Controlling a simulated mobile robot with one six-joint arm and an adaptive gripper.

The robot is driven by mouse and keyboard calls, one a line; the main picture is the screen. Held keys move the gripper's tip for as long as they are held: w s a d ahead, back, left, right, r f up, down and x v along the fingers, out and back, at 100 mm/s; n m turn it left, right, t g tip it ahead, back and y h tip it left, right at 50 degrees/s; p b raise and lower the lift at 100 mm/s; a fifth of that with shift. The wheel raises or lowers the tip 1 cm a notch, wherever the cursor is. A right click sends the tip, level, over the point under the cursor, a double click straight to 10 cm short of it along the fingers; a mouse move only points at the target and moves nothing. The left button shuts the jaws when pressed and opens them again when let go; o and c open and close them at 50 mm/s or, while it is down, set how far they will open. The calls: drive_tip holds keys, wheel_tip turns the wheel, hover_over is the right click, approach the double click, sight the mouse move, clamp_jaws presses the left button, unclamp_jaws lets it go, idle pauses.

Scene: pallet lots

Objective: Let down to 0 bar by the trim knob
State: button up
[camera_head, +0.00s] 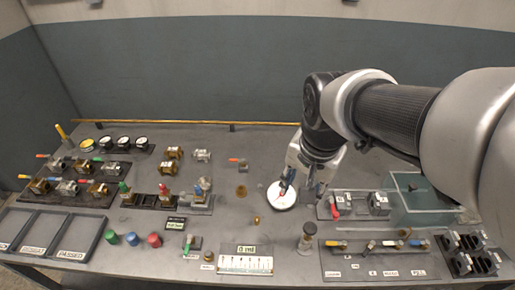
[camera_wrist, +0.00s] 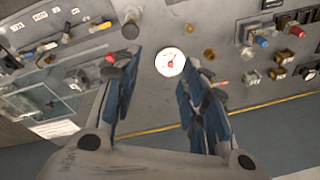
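A round white dial gauge (camera_head: 282,195) with a red mark near its middle lies on the bench; the wrist view shows it (camera_wrist: 170,62) beyond and between my fingertips. My gripper (camera_head: 298,186) is above the gauge's right side in the head view; in the wrist view my gripper (camera_wrist: 163,57) has its blue-padded fingers wide apart with nothing between them. A dark-topped knob on a post (camera_head: 308,232) stands right of the gauge; it also shows in the wrist view (camera_wrist: 131,29). I cannot tell for certain which part is the trim knob, nor read the dial.
A white scale panel (camera_head: 245,265) with a small green-edged sign stands at the front. A small brass fitting (camera_head: 257,220) is near the gauge. Valves crowd the left; a translucent green box (camera_head: 420,205) stands at right. Bare bench surrounds the gauge's left.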

drive_tip(key=w+a+f+m+g+p, duration=0.1)
drive_tip(key=w+a+f+m+g, duration=0.1)
drive_tip(key=w+a+f+m, duration=0.35)
drive_tip(key=m, duration=0.1)
hover_over(257, 218)
wheel_tip(257, 218, down, 8)
drive_tip(key=f, duration=0.1)
drive_tip(key=shift+m+g, duration=0.25)
drive_tip(key=shift+g, duration=0.05)
wheel_tip(257, 218, down, 17)
drive_tip(key=b, duration=0.3)
drive_tip(key=shift+f, duration=0.1)
clamp_jaws()
